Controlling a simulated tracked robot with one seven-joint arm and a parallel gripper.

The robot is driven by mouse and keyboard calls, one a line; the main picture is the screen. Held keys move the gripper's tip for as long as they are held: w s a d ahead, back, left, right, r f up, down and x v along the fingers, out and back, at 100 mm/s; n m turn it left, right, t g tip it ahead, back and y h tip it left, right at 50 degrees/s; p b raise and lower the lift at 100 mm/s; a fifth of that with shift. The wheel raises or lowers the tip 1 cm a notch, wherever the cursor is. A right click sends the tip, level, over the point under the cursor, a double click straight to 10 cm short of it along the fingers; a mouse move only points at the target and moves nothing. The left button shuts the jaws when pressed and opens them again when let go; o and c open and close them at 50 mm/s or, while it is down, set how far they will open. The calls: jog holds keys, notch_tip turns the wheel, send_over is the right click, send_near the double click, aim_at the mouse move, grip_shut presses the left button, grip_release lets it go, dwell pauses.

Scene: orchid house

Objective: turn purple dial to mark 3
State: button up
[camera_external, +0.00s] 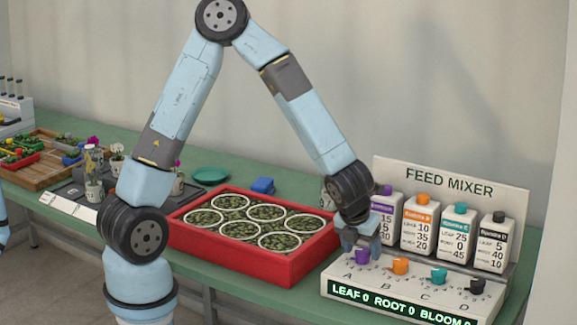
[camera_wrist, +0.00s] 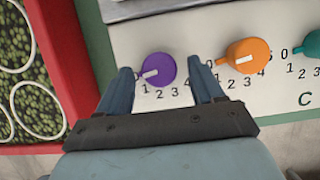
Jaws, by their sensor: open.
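The purple dial (camera_wrist: 161,66) is on the white feed mixer panel (camera_wrist: 199,22), with marks 1 to 4 below it in the wrist view. Its white pointer faces left and slightly down, toward the 0 end of the scale. My gripper (camera_wrist: 160,70) is open, with one finger on each side of the dial and a gap showing at each side. In the external view my gripper (camera_external: 361,247) points down over the purple dial (camera_external: 362,257) at the left end of the mixer (camera_external: 405,286). The display (camera_external: 398,306) reads LEAF 0, ROOT 0, BLOOM 0.
An orange dial (camera_wrist: 248,55) sits close right of my right finger. A teal dial (camera_external: 438,277) and a black dial (camera_external: 477,287) follow. Labelled bottles (camera_external: 416,227) stand behind the dials. A red tray (camera_external: 229,265) of potted plants is close on the left.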

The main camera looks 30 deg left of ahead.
jog(key=shift+c, duration=0.2)
jog(key=c, duration=1)
jog(key=shift+d+n, duration=0.1)
jog(key=shift+n, duration=0.3)
jog(key=n, duration=0.1)
jog(key=n+y, duration=0.1)
jog(key=n, duration=0.1)
jog(key=n+y, duration=0.1)
jog(key=shift+d+n, duration=0.25)
jog(key=shift+n, duration=0.05)
jog(key=n, duration=0.2)
jog(key=n+g+y, duration=0.1)
jog(key=n, duration=0.1)
jog(key=shift+w+d+n+g, duration=0.15)
jog(key=shift+n+g, duration=0.15)
jog(key=n+g+y, duration=0.1)
jog(key=n, duration=0.3)
jog(key=shift+w+d, duration=0.1)
jog(key=shift+w, duration=0.1)
jog(key=shift+w+n+g, duration=0.15)
jog(key=shift+n+g, duration=0.4)
jog(key=shift+n, duration=0.65)
jog(key=shift+w+n+g, duration=0.1)
jog(key=shift+n+g, duration=0.45)
jog(key=shift+n, duration=0.65)
